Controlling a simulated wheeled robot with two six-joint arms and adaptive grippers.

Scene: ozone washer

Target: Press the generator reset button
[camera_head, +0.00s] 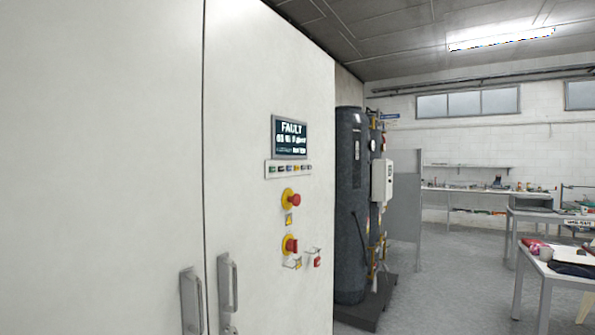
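A tall white cabinet (258,110) fills the left half of the head view. Its dark display (289,137) reads "FAULT", with smaller text below. A panel of small coloured buttons (289,169) sits just under the display. Their labels are too small to read, so I cannot tell which one is the reset button. Below are an upper red knob on a yellow base (292,199) and a lower red knob on yellow (290,245). A small red tag or lock (317,261) hangs right of the lower knob. Neither gripper is in view.
Two vertical handles, one left (191,300) and one right (227,282), flank the door seam. A dark tank (350,210) stands right of the cabinet on a dark base. A cluttered table (545,270) is at right. Grey floor (440,275) between them is open.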

